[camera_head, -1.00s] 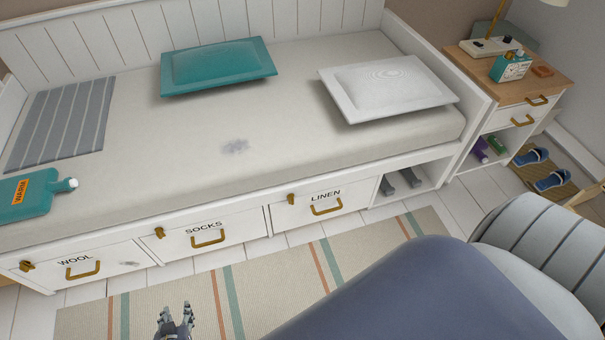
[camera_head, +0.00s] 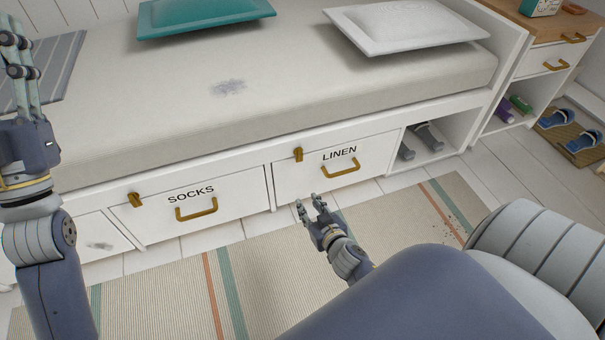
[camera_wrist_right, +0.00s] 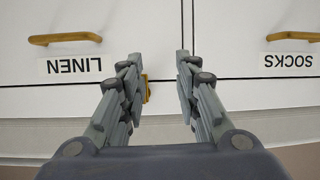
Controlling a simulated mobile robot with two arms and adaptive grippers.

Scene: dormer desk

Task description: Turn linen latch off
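The linen latch (camera_head: 298,154) is a small brass piece at the upper left corner of the white LINEN drawer (camera_head: 310,182). The drawer is closed. My right gripper (camera_head: 309,201) is open and empty, in front of the drawer and below the latch in the head view. The upside-down right wrist view shows my right gripper (camera_wrist_right: 159,57) with its fingers apart. There the latch (camera_wrist_right: 146,88) shows partly behind the finger on the LINEN side. I cannot see contact. My left gripper (camera_head: 20,65) is raised at the far left, looking open and empty, far from the latch.
The SOCKS drawer (camera_head: 225,202) with its own brass latch (camera_head: 135,199) is left of LINEN. The LINEN handle (camera_head: 341,168) sits right of the latch. The bed's mattress (camera_head: 290,95) overhangs above. A striped rug (camera_head: 275,290) lies on the floor in front.

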